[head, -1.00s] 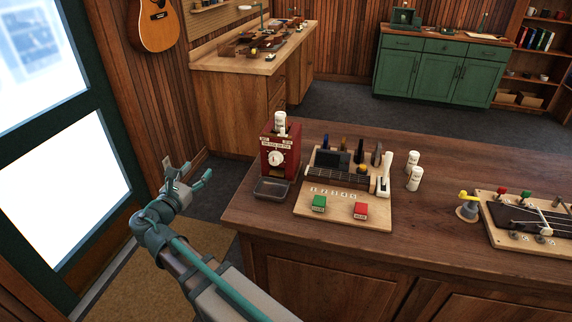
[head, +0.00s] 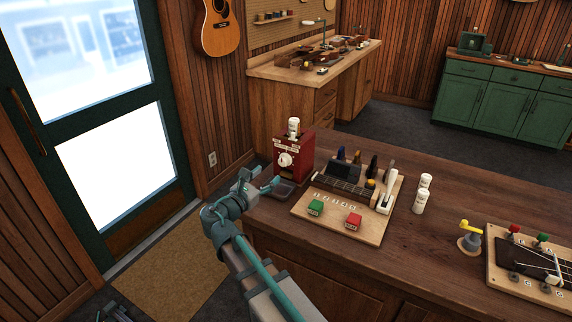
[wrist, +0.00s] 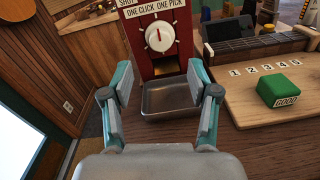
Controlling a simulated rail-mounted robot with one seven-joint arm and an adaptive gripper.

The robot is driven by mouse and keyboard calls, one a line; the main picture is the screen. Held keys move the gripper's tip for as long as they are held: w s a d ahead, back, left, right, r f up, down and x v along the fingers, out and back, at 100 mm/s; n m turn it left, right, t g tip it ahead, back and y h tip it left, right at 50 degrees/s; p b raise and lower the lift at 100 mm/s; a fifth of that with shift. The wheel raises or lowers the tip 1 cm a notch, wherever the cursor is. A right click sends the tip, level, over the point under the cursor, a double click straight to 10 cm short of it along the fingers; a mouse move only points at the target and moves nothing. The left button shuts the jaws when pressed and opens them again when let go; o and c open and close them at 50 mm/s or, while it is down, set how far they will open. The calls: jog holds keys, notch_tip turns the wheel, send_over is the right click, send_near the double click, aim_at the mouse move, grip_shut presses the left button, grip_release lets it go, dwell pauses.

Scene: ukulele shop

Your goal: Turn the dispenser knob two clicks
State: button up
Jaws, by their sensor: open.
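The red dispenser (head: 293,158) stands on the wooden counter, with a white bottle-like piece on its top. Its round white knob (wrist: 160,36) has a red pointer mark near the top and tick marks around it; the knob also shows in the head view (head: 285,160). A sign above reads "ONE CLICK ONE PICK". A metal tray (wrist: 165,97) sits below the dispenser's opening. My gripper (wrist: 163,82) is open and empty in the wrist view. Its fingers are either side of the tray in that picture, below the knob and apart from it.
Right of the dispenser, a light board (head: 330,219) holds a green block (head: 316,207), a red block (head: 353,221) and tools. The counter's left edge is close to the tray.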

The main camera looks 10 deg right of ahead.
aim_at(282, 162)
jog(key=p+x, duration=0.2)
jog(key=x, duration=0.7)
jog(key=c, duration=1.1)
